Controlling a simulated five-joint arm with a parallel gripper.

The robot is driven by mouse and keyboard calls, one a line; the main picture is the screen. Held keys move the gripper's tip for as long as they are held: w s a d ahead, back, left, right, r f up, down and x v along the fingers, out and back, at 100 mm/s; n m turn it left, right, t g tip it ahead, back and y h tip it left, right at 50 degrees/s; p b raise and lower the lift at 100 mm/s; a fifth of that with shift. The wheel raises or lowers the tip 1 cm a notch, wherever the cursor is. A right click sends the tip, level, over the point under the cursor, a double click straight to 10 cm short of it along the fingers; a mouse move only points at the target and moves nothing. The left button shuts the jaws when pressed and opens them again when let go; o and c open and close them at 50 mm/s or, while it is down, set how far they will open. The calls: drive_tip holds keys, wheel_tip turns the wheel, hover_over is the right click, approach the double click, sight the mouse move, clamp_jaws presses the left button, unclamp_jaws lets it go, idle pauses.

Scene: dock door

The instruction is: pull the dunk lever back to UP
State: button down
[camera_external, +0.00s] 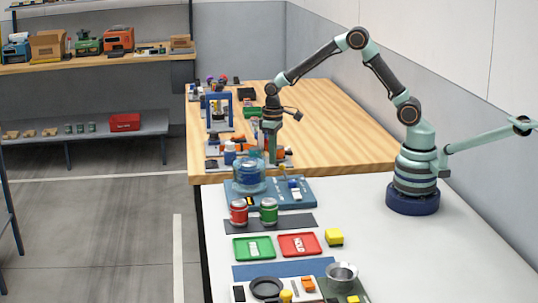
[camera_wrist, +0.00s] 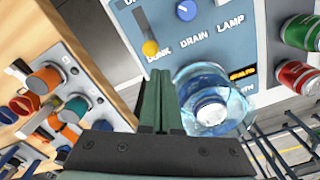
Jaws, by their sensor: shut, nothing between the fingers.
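The panel (camera_external: 308,202) lies on the white table in the external view; the lever is too small to make out there. My gripper (camera_wrist: 161,75) is shut and empty, its fingertips just below the knob in the wrist picture, with a visible gap. In the external view my gripper (camera_external: 272,160) points down behind the panel. A clear blue water tank (camera_wrist: 228,80) with a white-topped item inside stands right of the fingers.
A red can (camera_external: 238,212) and a green can (camera_external: 268,210) stand in front of the panel. A wooden bench (camera_external: 340,130) with several devices is behind. A blue drain knob (camera_wrist: 187,10) is on the panel. Green (camera_external: 236,254) and red (camera_external: 282,251) trays lie nearer.

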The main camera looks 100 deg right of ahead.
sight(275, 180)
drive_tip(key=shift+f, duration=2)
drive_tip(key=shift+s, duration=0.4)
